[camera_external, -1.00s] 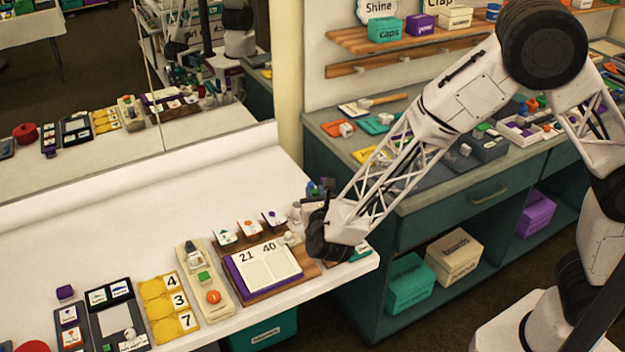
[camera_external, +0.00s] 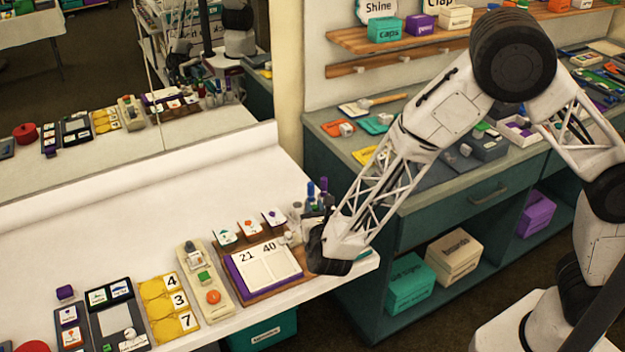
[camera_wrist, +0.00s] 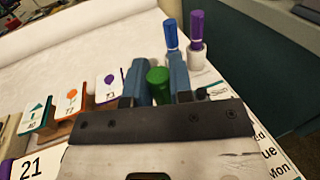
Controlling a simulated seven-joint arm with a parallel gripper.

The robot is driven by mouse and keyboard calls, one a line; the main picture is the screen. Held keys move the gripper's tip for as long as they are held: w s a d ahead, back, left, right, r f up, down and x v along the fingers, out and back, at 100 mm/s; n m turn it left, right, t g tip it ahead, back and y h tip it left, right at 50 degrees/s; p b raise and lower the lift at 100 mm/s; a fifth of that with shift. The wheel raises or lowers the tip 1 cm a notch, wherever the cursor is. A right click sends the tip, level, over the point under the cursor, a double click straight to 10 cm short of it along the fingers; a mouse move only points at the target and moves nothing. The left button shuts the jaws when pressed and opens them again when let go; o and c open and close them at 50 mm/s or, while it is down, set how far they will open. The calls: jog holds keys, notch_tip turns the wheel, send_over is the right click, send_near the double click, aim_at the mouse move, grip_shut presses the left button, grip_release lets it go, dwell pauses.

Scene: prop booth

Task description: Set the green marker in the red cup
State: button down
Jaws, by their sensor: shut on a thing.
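The green marker (camera_wrist: 157,82) stands between the two blue-grey fingers of my gripper (camera_wrist: 160,78) in the wrist view. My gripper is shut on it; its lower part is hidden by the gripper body. In the external view my dark wrist is at the right end of the white counter, and the marker cannot be made out. A red round thing (camera_external: 33,346) is cut off at the bottom left edge, far from my gripper; I cannot tell for sure that it is the red cup.
A blue marker (camera_wrist: 171,34) and a purple marker (camera_wrist: 196,28) stand upright just beyond my gripper. Picture cards (camera_wrist: 72,104) and a number board (camera_external: 266,268) are on the left. More boards line the front of the white counter (camera_external: 140,215), whose back part is clear.

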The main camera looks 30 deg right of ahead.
dwell(0.4)
jog(key=c, duration=0.9)
grip_release()
jog(key=shift+s, duration=0.1)
jog(key=shift+v, duration=3.85)
jog(key=shift+d+r, duration=0.1)
